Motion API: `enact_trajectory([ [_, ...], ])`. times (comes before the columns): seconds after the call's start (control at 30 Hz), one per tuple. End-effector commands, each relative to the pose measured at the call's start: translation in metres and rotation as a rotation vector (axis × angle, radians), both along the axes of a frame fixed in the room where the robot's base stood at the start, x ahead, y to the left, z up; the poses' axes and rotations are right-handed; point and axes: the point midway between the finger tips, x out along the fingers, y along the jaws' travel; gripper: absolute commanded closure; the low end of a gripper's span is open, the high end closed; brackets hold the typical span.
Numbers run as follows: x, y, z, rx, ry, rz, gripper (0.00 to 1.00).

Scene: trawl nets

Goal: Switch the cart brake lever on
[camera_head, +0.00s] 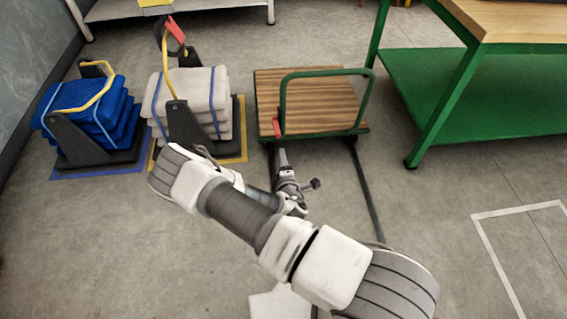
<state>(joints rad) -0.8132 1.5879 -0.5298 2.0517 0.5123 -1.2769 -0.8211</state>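The cart (340,95) has a slatted wooden deck and a green tube handle (325,71), and stands in the upper middle of the head view. A small red piece (277,127), which looks like the brake lever, sits at the cart's near left corner, by the foot of the handle. My gripper (282,154) is just below the red piece in the picture and points toward it. Whether they touch, and whether the fingers are open or shut, I cannot tell. Part of my wrist is hidden behind my own arm.
Two stands hold folded nets, one blue (90,105) and one pale grey (195,95), at the left. A green workbench (470,90) with a wooden top stands at the right. A white floor outline (520,211) lies at lower right. The floor right of my arm is clear.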

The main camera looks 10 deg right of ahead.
Motion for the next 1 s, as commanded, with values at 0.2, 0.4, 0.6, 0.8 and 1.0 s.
enact_trajectory([
  [0.2, 0.0022, 0.0003, 0.0020, 0.000, 0.000, -0.001, 0.40],
  [0.4, 0.0025, 0.0003, 0.0022, 0.000, 0.000, -0.001, 0.40],
  [0.6, 0.0025, 0.0003, 0.0021, 0.000, 0.000, -0.001, 0.40],
  [0.8, 0.0024, 0.0003, 0.0022, 0.000, 0.000, -0.001, 0.40],
  [1.0, 0.0067, 0.0005, 0.0090, 0.043, 0.014, -0.044, 0.40],
])
